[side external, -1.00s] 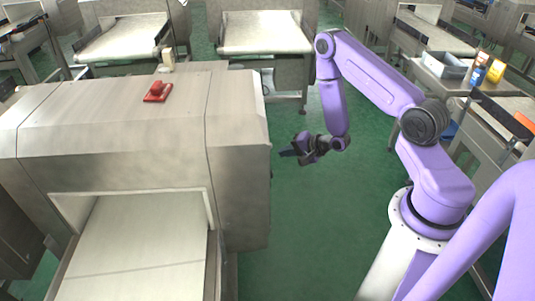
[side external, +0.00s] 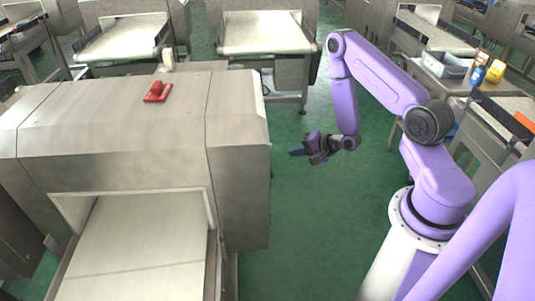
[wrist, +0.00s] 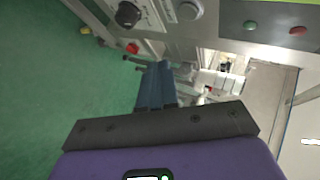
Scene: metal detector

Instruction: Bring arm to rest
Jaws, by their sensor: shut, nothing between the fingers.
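My gripper (side external: 297,151) hangs in the open space to the right of the large metal detector housing (side external: 125,125) in the side external view. It is shut and empty, pointing left toward the housing, with a gap of green floor between. In the wrist view my gripper's dark blue fingers (wrist: 156,88) are close together with nothing between them. My purple arm is bent, its elbow raised and its forearm hanging down.
A red device (side external: 158,92) sits on top of the housing. A conveyor belt (side external: 140,250) runs out of its opening. A side table (side external: 440,72) with a grey bin and bottles stands at the right. Green floor (side external: 310,230) is clear below my gripper.

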